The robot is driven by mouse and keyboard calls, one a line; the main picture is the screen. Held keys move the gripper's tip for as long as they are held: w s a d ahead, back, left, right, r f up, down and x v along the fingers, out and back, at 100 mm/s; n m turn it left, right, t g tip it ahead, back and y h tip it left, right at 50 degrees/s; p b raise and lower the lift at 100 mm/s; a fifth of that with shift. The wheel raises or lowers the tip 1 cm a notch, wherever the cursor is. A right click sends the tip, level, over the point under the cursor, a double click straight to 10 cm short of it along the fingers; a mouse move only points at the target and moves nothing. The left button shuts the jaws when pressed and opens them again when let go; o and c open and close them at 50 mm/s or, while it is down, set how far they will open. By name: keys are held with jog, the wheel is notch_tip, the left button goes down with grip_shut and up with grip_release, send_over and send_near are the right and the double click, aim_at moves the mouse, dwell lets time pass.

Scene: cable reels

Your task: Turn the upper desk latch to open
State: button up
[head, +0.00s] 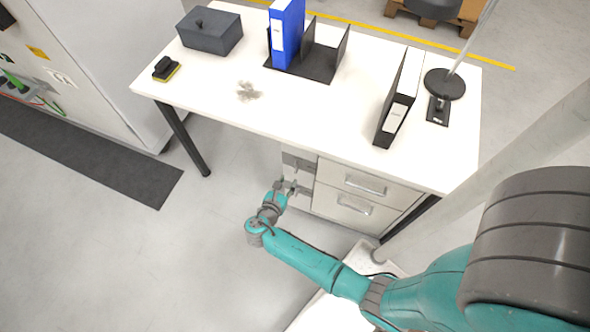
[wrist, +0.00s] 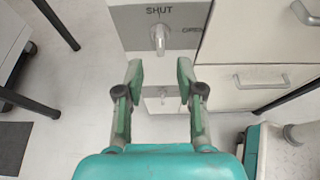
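The upper desk latch (wrist: 158,38) is a grey handle on a light panel in the wrist view. "SHUT" is printed above it and a partly hidden word, apparently "OPEN", to its right. The handle lines up with the SHUT mark. A second, lower latch (wrist: 162,92) shows between my fingers. My gripper (wrist: 159,72) is open and empty, its fingertips just below the upper latch in the picture, one to each side. I see no contact with it. In the head view my gripper (head: 288,188) is at the desk's latch panel (head: 298,160), left of the drawers, and covers the lower part.
Two drawers with bar handles, the upper drawer (head: 366,184) and lower drawer (head: 342,206), are right of the panel. The white desk (head: 215,90) overhangs them and holds binders and a dark box (head: 210,32). A desk leg (head: 185,138) stands left. The floor left of my gripper is clear.

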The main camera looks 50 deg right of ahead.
aim_at(295, 170)
jog(key=x, duration=0.8)
jog(key=shift+w+d+f, duration=0.1)
jog(key=shift+d+f, duration=0.05)
jog(key=shift+d, duration=0.05)
grip_shut()
